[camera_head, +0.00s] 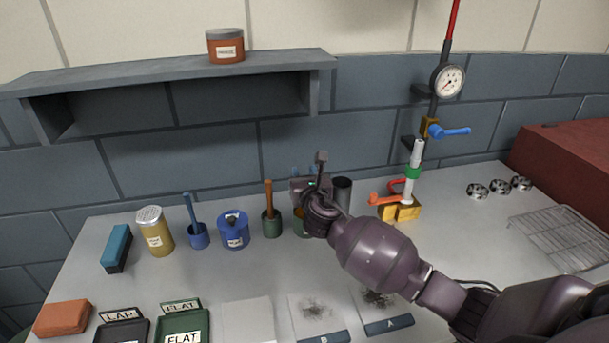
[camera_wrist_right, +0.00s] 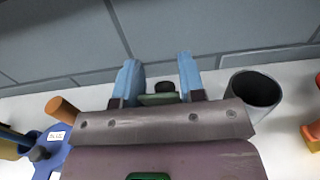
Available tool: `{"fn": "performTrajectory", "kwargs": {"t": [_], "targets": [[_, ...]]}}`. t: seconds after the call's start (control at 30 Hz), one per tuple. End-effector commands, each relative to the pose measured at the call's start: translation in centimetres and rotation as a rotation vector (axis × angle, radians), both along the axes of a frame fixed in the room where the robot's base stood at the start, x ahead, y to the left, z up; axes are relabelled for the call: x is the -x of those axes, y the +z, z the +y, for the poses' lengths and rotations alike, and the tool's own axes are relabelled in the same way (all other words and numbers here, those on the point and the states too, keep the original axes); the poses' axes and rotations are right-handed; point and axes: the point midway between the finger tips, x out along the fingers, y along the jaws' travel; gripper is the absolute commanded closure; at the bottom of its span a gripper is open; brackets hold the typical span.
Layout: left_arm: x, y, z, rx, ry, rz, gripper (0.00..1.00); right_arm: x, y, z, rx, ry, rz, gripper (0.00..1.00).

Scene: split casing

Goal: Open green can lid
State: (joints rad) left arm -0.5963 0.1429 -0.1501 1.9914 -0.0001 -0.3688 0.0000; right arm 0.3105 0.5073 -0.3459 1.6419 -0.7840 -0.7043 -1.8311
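The green can (camera_head: 299,226) stands on the bench, mostly hidden behind my right gripper. In the right wrist view its green lid (camera_wrist_right: 152,100) with a dark knob (camera_wrist_right: 163,87) shows between my blue fingers. My right gripper (camera_wrist_right: 160,75) is open, one finger on each side of the knob, with a gap visible on both sides. Whether the fingers touch the lid's rim cannot be told. In the head view the right gripper (camera_head: 308,174) is over the can. The lid appears to sit on the can, but its seam is hidden. My left gripper is not in view.
Left of the can stand a green pot (camera_head: 271,224) with a brown handle, a blue can (camera_head: 234,232) and a blue pot (camera_head: 198,237). A dark open cup (camera_wrist_right: 253,92) stands close on the right. A gauge stand (camera_head: 400,210) is farther right. The wall is behind.

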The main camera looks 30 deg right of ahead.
Motion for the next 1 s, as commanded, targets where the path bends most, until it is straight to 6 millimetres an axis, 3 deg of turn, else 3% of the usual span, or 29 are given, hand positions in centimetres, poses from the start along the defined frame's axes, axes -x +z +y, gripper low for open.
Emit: {"fn": "performTrajectory", "kwargs": {"t": [0.03, 0.2, 0.23, 1.0], "targets": [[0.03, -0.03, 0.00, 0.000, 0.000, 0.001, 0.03, 0.01, -0.03, -0.01, 0.000, 0.000, 0.001, 0.73], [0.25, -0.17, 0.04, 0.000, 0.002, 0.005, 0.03, 0.02, -0.06, 0.00, 0.000, 0.000, 0.001, 0.99], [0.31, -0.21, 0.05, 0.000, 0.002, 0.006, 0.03, 0.02, -0.07, 0.00, 0.000, 0.000, 0.001, 1.00], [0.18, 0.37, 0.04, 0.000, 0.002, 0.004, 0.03, -0.77, 0.11, -0.26, 0.001, -0.001, 0.001, 1.00]]}}
